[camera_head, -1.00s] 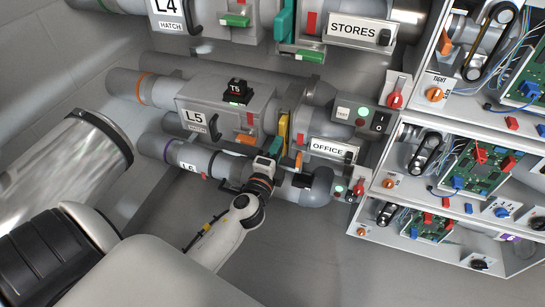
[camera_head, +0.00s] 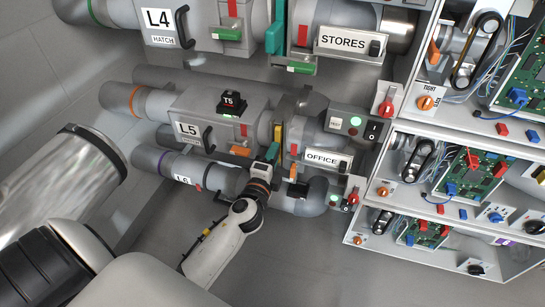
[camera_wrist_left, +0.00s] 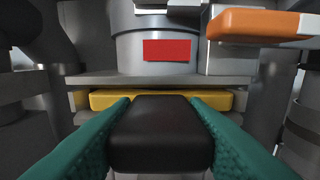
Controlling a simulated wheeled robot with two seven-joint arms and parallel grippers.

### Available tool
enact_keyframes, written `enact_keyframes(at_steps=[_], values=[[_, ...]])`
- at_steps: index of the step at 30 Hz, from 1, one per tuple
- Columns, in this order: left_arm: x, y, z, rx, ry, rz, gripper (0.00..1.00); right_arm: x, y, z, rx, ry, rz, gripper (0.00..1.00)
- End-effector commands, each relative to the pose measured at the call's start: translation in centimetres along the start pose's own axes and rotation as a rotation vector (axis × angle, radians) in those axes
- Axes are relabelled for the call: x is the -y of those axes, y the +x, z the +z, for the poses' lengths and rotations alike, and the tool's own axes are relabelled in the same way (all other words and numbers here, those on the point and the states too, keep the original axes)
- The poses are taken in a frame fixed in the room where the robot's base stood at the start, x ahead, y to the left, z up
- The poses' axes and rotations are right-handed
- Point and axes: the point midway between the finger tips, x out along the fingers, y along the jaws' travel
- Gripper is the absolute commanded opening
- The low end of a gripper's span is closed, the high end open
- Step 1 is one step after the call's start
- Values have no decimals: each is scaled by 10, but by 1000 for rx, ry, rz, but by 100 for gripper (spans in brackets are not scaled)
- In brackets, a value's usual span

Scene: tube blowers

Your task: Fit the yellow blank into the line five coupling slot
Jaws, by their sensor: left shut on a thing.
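The yellow blank (camera_head: 278,133) shows as a narrow upright yellow strip at the line five coupling, left of the OFFICE label. In the left wrist view the yellow blank (camera_wrist_left: 160,100) is a flat bar between grey coupling faces, lying across the slot. My left gripper (camera_head: 271,154) is at the front of that coupling. In the left wrist view, its green fingers are shut on a black block (camera_wrist_left: 160,133) in front of the yellow bar, apparently its handle. The blank's depth in the slot is hidden. My right gripper is not in view.
The L5 hatch (camera_head: 187,129) and black T5 block (camera_head: 231,102) are left of the coupling. An orange lever (camera_head: 240,151) sits close to the gripper. The L6 pipe (camera_head: 168,165) runs below. Shelves with circuit boards (camera_head: 468,172) stand right.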

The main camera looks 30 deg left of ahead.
Motion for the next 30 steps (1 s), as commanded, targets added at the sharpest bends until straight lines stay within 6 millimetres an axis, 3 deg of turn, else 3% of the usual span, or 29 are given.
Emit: enact_keyframes(at_steps=[2,3,7,19,24,30], values=[[0,1,0,0,0,0,12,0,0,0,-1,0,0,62],[0,1,0,0,0,0,43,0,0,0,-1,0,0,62],[0,1,0,0,0,0,64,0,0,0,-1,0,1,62],[2,-7,0,0,-1,-3,65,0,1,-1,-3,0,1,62],[3,-38,0,-1,-2,-4,65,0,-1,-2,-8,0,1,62],[4,-82,0,0,-2,-3,65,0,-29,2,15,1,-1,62]])
